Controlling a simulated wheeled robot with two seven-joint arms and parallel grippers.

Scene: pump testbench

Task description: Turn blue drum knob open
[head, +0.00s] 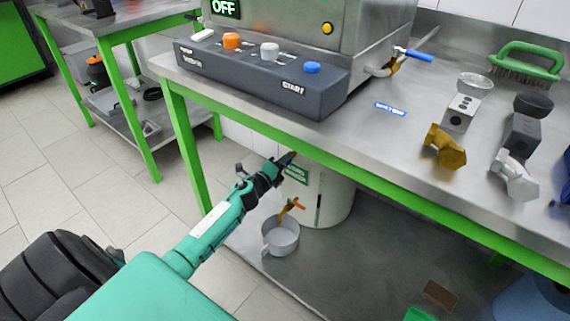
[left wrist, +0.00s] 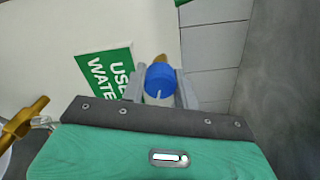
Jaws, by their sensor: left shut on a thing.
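The white drum (head: 333,200) stands on the lower shelf under the bench, with a green label (head: 296,173). In the left wrist view the label (left wrist: 104,74) reads "USED WATER". My left gripper (head: 284,162) reaches in from the left to the upper part of the drum. In the left wrist view its fingers are shut on the blue drum knob (left wrist: 160,77), one finger on each side. A pale line marks the knob's face. In the head view the gripper mostly hides the knob. My right gripper is not in view.
A brass tap with an orange handle (head: 297,205) sticks out low on the drum, over a grey cup (head: 281,238). The bench's green front edge (head: 375,189) passes close above the gripper. A control box (head: 262,78) stands on the bench.

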